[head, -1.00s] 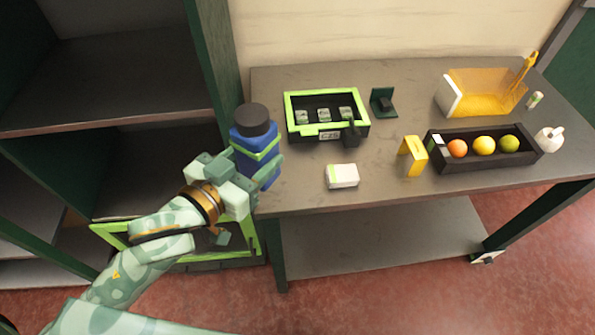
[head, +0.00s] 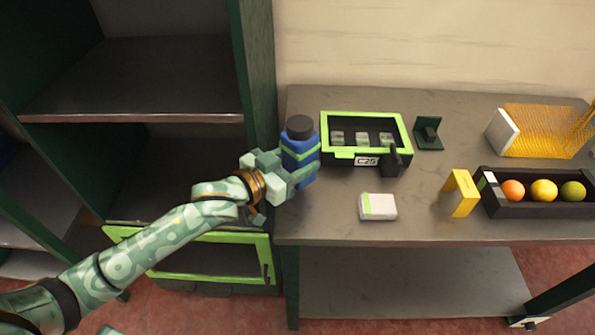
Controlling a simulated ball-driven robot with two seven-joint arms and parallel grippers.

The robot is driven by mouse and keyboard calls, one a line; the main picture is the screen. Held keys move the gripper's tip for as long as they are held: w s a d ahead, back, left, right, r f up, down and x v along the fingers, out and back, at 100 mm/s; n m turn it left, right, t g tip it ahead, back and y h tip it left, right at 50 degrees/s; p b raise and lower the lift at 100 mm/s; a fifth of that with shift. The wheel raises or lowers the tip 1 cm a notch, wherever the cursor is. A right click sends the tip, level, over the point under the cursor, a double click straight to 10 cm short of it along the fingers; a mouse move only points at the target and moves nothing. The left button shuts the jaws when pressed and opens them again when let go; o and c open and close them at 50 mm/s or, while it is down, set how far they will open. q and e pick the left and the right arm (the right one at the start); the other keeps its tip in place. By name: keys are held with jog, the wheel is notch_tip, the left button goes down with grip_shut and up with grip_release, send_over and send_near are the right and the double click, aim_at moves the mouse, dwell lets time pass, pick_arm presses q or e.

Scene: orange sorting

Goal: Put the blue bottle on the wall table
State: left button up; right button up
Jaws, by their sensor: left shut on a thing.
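The blue bottle (head: 296,148) has a dark cap and a green band. It is upright in my left gripper (head: 288,172), which is shut on it. In the head view the bottle shows over the left end of the wall table (head: 330,222), left of the green-framed case. I cannot tell whether its base touches the tabletop, because the gripper covers part of its lower side. My right gripper is not in view.
A green-framed case (head: 365,116) marked C25 stands just right of the bottle. A white box (head: 378,207), a yellow stand (head: 461,193) and a black tray (head: 535,208) of fruit are farther right. A dark shelf unit (head: 130,118) stands left. The table's front-left area is clear.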

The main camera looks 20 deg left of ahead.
pick_arm(q)
notch_tip(320, 180, down, 3)
jog(key=shift+b, duration=0.45)
jog(key=shift+r, duration=0.2)
jog(key=o, duration=1.2)
jog(key=shift+f, duration=0.15)
jog(key=shift+c, duration=0.2)
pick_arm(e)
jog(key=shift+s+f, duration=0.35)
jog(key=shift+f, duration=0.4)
